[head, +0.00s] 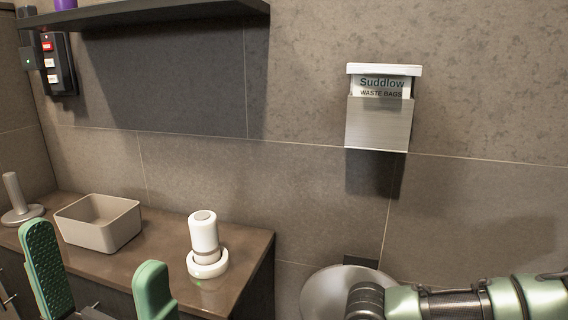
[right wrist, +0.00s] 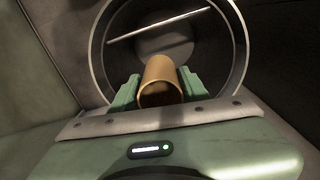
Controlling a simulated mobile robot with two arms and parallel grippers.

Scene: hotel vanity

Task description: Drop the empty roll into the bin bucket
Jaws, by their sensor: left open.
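The empty roll (right wrist: 161,78), a brown cardboard tube, sits between the green fingers of my right gripper (right wrist: 160,88) in the right wrist view, with both fingers against its sides. The round bin bucket (right wrist: 240,50) opens beyond it, and the roll is in front of or within its mouth; the exact depth is unclear. In the head view the grey bin bucket (head: 318,288) shows at the bottom, partly covered by my right arm. The right gripper and roll are hidden there. My left gripper (head: 96,270) is open and empty, in front of the counter.
A brown counter (head: 165,215) carries a beige open box (head: 100,240), a white cylinder on a round base (head: 204,235) and a grey upright holder (head: 14,195). A waste-bag dispenser (head: 378,122) hangs on the wall above the bin. A dark shelf (head: 150,12) is at upper left.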

